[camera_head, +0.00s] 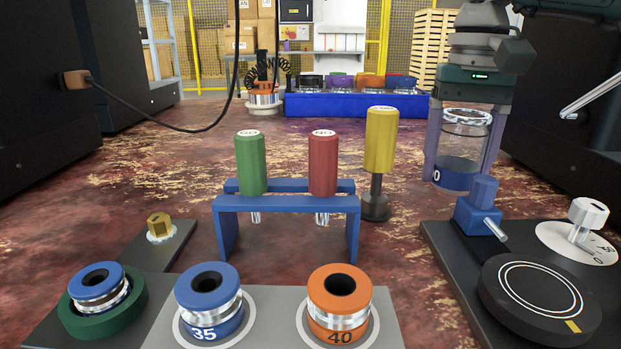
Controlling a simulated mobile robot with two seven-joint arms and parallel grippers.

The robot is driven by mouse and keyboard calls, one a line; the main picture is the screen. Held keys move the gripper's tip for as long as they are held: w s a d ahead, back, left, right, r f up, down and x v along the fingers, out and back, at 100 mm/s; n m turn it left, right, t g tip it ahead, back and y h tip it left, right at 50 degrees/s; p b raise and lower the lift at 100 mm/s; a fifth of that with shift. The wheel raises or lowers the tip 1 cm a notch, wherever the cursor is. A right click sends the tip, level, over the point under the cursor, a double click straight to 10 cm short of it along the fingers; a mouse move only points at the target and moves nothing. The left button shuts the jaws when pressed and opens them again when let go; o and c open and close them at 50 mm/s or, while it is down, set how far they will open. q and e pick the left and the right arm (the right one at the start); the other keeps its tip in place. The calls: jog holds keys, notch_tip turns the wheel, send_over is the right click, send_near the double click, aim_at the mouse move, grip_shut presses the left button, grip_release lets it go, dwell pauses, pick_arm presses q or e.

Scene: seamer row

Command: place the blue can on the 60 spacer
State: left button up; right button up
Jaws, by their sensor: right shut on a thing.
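My right gripper (459,176) points down at the upper right, its two fingers on either side of a clear can with a blue lower band, the blue can (463,149). The can is upright, with a metal rim on top and a partly hidden label on its band ending in 0. It is held in the air, left of and behind the dark round disc (540,298), which has white rings and a yellow mark. I cannot read a 60 on any spacer, so I cannot tell which thing is the 60 spacer. My left gripper is not in view.
A blue rack (287,203) holds green and red handled tools; a yellow-handled one (381,140) stands beside it. In front are a blue 35 piece (209,300), an orange 40 piece (339,302) and a blue-topped piece in a green ring (99,287). A dial (577,242) stands behind the disc.

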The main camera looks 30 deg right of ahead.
aim_at(452, 187)
notch_tip(452, 187, down, 3)
jog(key=shift+f+b, duration=0.15)
jog(key=shift+b, duration=0.25)
jog(key=o, duration=1.3)
jog(key=shift+f, duration=0.1)
